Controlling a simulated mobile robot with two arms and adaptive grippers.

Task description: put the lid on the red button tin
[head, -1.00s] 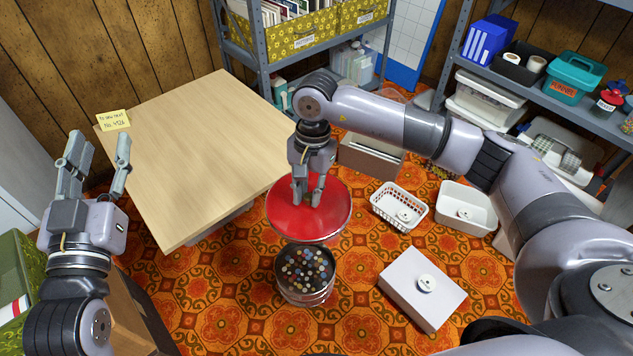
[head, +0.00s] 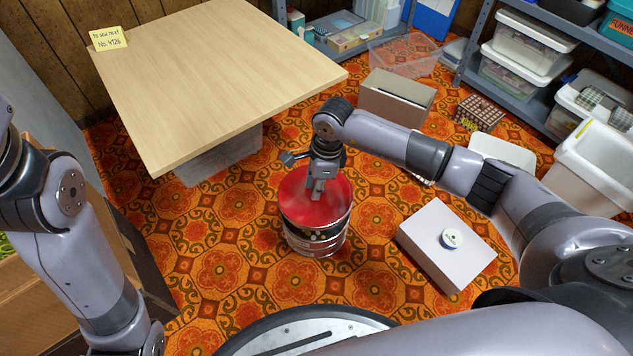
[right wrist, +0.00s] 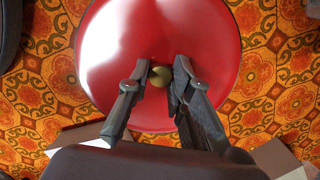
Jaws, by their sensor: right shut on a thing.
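The round red lid (head: 298,205) is over the button tin (head: 318,246) in the head view and hides nearly all of its opening. I cannot tell whether the lid rests on the rim or is slightly above it. The tin stands upright on the floor, with its metal side showing below the lid. My right gripper (head: 318,190) points down at the lid and is shut on its knob. In the right wrist view the brass knob (right wrist: 160,76) shows between the fingers (right wrist: 156,84), with the red lid (right wrist: 200,45) around it. My left arm shows, but its gripper is out of frame.
A wooden table (head: 205,75) stands behind and left of the tin, with a yellow note (head: 108,38) at its corner. A white box (head: 440,262) with a small round item (head: 451,238) is to the right. A cardboard box (head: 397,97) stands behind. Patterned floor in front is clear.

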